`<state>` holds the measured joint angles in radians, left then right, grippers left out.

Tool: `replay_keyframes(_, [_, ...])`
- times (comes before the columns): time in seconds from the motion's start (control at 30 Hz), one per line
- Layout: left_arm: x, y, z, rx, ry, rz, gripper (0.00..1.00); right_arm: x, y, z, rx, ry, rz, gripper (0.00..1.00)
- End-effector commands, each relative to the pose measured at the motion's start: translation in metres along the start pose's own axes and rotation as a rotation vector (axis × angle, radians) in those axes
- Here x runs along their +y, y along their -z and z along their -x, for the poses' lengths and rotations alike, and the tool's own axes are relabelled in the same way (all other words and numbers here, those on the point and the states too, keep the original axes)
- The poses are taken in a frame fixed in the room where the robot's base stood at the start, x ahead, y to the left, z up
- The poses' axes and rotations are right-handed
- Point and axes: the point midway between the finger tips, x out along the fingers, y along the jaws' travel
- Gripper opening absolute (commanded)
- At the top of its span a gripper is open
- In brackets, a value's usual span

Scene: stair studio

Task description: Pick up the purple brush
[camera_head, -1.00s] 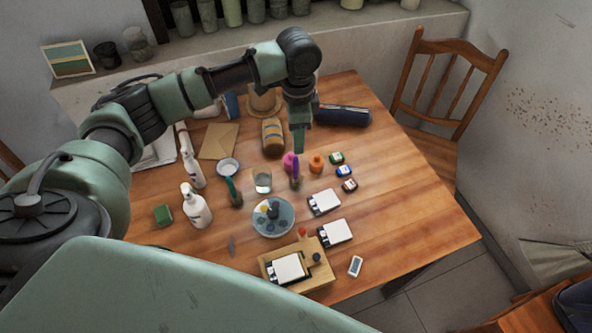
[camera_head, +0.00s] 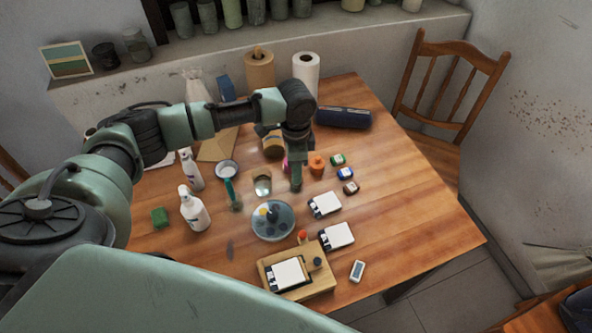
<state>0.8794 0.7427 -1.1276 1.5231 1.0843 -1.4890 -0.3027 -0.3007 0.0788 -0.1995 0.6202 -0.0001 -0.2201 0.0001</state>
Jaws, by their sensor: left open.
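My left gripper (camera_head: 296,180) points straight down over the middle of the table, among the small items. It is open, though its narrow profile from here hides the gap between the fingers. The purple brush is hidden behind the gripper in this view. I cannot tell whether the fingers are around it or touching it. A pink item (camera_head: 285,163) shows partly at the left of the fingers. An orange bottle (camera_head: 317,166) stands close on the right. My right gripper is not in view.
On the wooden table (camera_head: 415,225), a glass (camera_head: 262,184) and a teal brush (camera_head: 230,190) stand left of the gripper. The right table edge is clear.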

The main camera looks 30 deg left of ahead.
Motion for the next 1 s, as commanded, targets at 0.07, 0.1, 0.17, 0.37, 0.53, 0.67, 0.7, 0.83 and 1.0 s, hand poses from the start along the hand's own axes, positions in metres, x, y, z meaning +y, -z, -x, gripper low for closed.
replay_keyframes(0.07, [0.0, 0.0, -0.003, -0.001, 0.0, 0.0, 0.41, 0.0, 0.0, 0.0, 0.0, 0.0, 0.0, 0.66])
replay_keyframes(0.1, [0.0, 0.0, -0.003, -0.001, 0.001, 0.0, 0.41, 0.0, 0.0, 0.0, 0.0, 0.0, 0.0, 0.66])
replay_keyframes(0.17, [0.0, 0.0, -0.003, 0.0, 0.001, 0.0, 0.41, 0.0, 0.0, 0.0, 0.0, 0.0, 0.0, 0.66])
replay_keyframes(0.37, [0.0, 0.0, -0.003, 0.0, 0.001, 0.0, 0.08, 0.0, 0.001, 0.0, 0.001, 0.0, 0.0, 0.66])
replay_keyframes(0.53, [0.0, 0.0, -0.002, 0.0, 0.001, 0.0, 0.0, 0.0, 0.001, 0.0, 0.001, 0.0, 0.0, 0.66])
replay_keyframes(0.67, [-0.001, 0.0, -0.002, 0.0, 0.001, 0.0, 0.0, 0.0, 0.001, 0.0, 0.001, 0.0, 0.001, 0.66])
replay_keyframes(0.7, [-0.001, 0.0, -0.002, 0.0, 0.001, 0.0, 0.0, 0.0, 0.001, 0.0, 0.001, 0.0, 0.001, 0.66])
replay_keyframes(0.83, [-0.001, 0.0, 0.002, 0.001, 0.002, 0.0, 0.0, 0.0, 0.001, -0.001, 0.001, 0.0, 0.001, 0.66])
replay_keyframes(1.0, [-0.002, 0.0, 0.019, 0.002, 0.004, -0.001, 0.0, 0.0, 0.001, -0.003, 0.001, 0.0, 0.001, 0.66])
